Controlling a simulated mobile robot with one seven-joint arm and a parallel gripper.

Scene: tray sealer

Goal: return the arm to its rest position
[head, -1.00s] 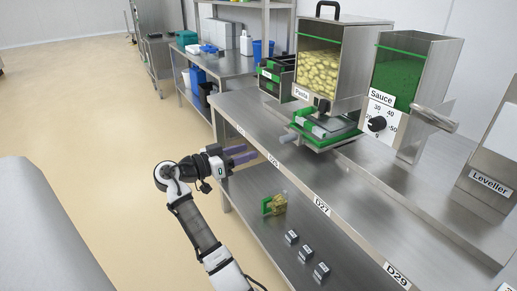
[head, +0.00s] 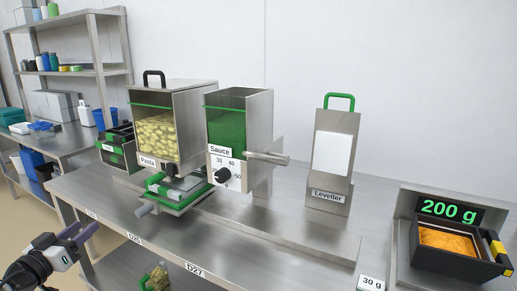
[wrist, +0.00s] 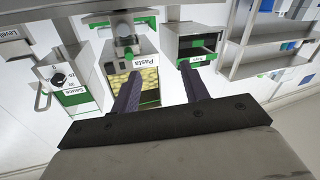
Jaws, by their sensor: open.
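My gripper (head: 92,230) is at the lower left of the head view, in front of the steel bench's left end and apart from it. Only its dark wrist and part of the purple-grey fingers show there. In the wrist view my gripper (wrist: 158,92) has its two fingers spread apart with nothing between them. Behind the fingers, the wrist view shows the pasta dispenser (wrist: 148,77) and the sauce dispenser (wrist: 72,97) upside down. Most of my arm is outside the head view.
The steel bench (head: 300,235) carries the pasta dispenser (head: 160,130), sauce dispenser (head: 225,120), leveller (head: 333,150) and a scale display (head: 449,208) reading 200 g, with an orange-filled tray (head: 447,240) below it. A shelf rack (head: 70,75) stands at the back left.

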